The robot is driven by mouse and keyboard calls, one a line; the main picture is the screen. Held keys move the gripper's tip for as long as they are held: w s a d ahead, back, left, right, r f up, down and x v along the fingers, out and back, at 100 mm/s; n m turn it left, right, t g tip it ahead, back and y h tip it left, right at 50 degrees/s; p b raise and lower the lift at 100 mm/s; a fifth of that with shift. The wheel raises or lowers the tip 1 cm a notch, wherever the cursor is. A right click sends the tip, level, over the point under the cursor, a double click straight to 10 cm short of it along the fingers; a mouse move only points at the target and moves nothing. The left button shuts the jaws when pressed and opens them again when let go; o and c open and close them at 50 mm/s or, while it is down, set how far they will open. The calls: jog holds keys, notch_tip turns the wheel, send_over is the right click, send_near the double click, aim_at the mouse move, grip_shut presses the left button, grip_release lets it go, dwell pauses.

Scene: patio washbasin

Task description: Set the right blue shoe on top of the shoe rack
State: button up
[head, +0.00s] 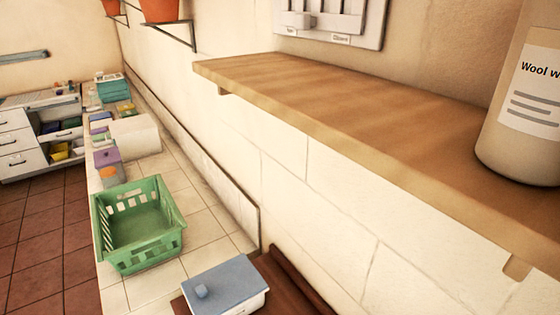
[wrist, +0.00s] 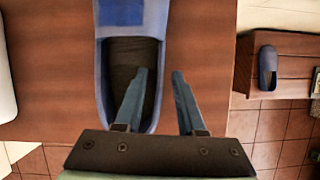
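A blue shoe (wrist: 103,75) with a dark inside lies on a brown wooden surface (wrist: 50,75) in the wrist view, its heel end towards me. My gripper (wrist: 161,73) is open. Its left finger lies over the shoe's opening and its right finger is outside the shoe, with the right side wall between them. I cannot tell how far down the fingers reach. A second, smaller-looking blue shoe (wrist: 267,68) is on a brown wooden piece (wrist: 248,58) at the right, perhaps the rack. Neither shoe nor my gripper shows in the head view.
In the head view, a wooden shelf (head: 330,95) juts from the wall and bears a large bottle (head: 515,125).

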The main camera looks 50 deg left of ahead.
jog(key=shift+r, duration=0.15)
jog(key=v, duration=1.1)
jog(key=shift+s+r, duration=0.25)
jog(key=shift+r, duration=0.1)
